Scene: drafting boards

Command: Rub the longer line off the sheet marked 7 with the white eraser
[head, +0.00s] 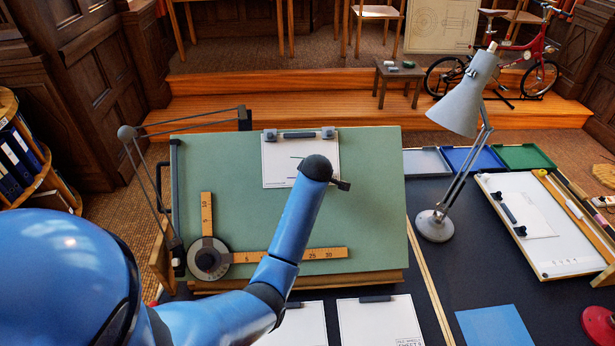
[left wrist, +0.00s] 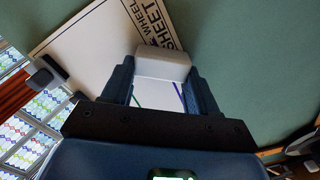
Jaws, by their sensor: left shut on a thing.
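My left gripper (left wrist: 162,80) is shut on the white eraser (left wrist: 163,62), which sits between the fingertips in the left wrist view. Behind it is a white sheet (left wrist: 95,52) with large letters reading SHEET and WHEEL; its number is hidden. In the head view the clipped sheet (head: 275,168) lies high on the green board (head: 370,200), partly behind my left wrist. Whether the eraser touches the paper is unclear. My right gripper is out of view.
A drafting arm with wooden rulers (head: 300,254) lies across the board's lower left. A grey lamp (head: 462,95) stands to the right. More sheets (head: 382,320) lie in front, and a white board (head: 552,250) with another sheet is at right. Coloured trays (head: 522,157) sit behind.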

